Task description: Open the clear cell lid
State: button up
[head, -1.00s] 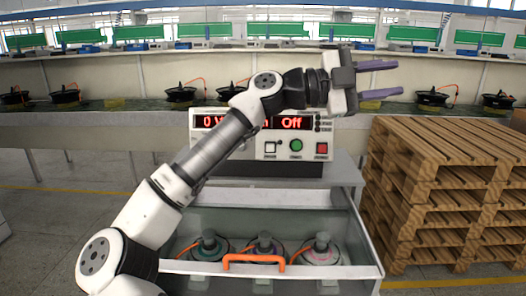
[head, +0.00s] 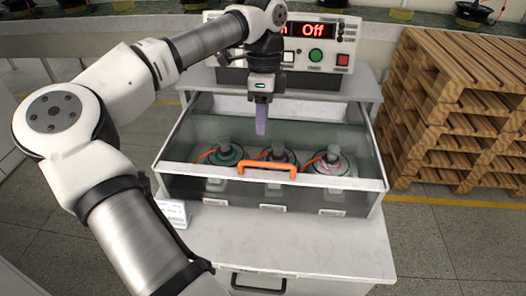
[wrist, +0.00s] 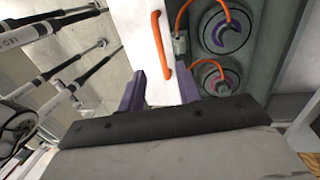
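The clear cell lid (head: 345,182) is shut over the cell, with its orange handle (head: 266,166) at the middle of the front edge. The handle also shows in the wrist view (wrist: 160,42). My gripper (head: 261,128) points down above the cell and looks higher than the handle, apart from it. In the wrist view, my gripper's purple fingers (wrist: 160,90) are spread with nothing held between them. The handle lies beyond the fingertips, roughly in line with the gap. In the head view the two fingers overlap, so the gap is hidden there.
Motors with orange cables (head: 277,155) sit under the lid. A control box (head: 316,55) with an "Off" display stands behind the cell. Stacked wooden pallets (head: 460,110) stand at the right. A white cabinet top (head: 280,240) lies in front of the cell, mostly clear.

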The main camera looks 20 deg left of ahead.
jog(key=f, duration=0.3)
jog(key=s+f+p, duration=0.1)
jog(key=f, duration=0.2)
jog(key=f+p, duration=0.1)
jog(key=f, duration=0.2)
jog(key=shift+s+d+f, duration=0.3)
jog(key=shift+s+f, duration=0.05)
jog(key=shift+s, duration=0.05)
grip_shut()
